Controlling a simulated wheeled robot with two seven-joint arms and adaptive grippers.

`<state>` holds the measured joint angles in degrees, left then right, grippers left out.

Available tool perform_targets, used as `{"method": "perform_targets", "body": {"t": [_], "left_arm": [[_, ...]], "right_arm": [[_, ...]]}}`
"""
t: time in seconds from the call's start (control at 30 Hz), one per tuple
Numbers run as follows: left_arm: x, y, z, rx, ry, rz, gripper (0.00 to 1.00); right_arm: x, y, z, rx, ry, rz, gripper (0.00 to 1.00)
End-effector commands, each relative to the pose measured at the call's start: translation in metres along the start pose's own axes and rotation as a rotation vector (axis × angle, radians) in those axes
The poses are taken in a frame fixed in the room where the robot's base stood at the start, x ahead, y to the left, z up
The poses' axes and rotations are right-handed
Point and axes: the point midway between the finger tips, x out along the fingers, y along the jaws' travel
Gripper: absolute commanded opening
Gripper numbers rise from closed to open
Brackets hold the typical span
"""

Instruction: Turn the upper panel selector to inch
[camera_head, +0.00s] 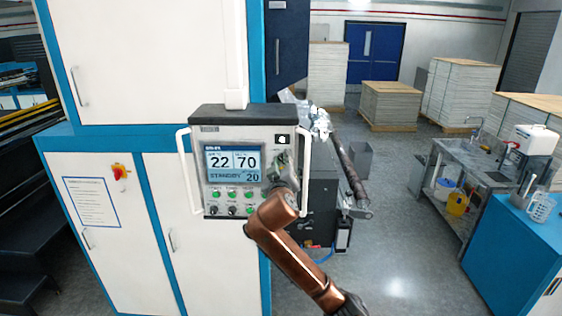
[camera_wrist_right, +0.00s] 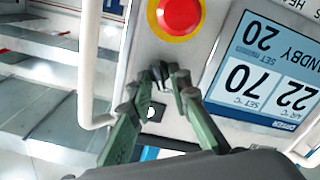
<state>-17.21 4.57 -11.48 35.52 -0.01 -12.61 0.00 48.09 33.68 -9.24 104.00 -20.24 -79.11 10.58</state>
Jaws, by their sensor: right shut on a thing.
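The control panel (camera_head: 203,187) is a pale box with a screen (camera_head: 233,163) reading 22, 70 and STANDBY 20. It hangs in front of the white cabinets. My right gripper (camera_head: 281,162) is at the panel's upper right, beside the screen. In the right wrist view the panel appears upside down, and my right gripper (camera_wrist_right: 160,77) has its fingertips closed around a small dark selector knob (camera_wrist_right: 160,72). The fingers hide most of the knob, so its pointing direction cannot be told. A black plate with a white mark (camera_head: 282,140) sits just above the fingertips. My left gripper is out of view.
A red emergency button on a yellow ring (camera_wrist_right: 180,14) is close to the fingertips. Small buttons and knobs (camera_head: 231,203) line the panel below the screen. White handles (camera_head: 305,172) stand out at both panel sides. Stacked pallets (camera_head: 390,105) are far behind.

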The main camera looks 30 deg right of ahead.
Motion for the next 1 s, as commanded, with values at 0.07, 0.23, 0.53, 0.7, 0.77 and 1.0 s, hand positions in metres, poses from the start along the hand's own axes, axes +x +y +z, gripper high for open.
{"method": "perform_targets", "body": {"t": [0.07, 0.23, 0.53, 0.7, 0.77, 1.0], "left_arm": [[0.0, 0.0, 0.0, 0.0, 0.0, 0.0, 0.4], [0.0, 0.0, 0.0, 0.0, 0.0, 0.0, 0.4], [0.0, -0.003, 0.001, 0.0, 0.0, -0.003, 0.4], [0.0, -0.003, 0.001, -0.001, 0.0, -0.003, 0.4], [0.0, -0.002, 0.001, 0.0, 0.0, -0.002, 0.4], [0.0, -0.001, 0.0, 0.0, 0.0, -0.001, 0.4]], "right_arm": [[0.0, 0.0, 0.0, -0.001, 0.001, -0.001, 0.0], [0.0, 0.0, 0.0, -0.001, 0.001, -0.001, 0.21], [0.0, 0.0, 0.0, 0.001, 0.0, 0.0, 0.25], [-0.012, -0.001, -0.001, 0.002, 0.003, -0.002, 0.25], [-0.022, -0.001, -0.001, 0.003, 0.003, -0.002, 0.25], [-0.072, -0.002, -0.001, 0.002, 0.003, -0.003, 0.25]]}}
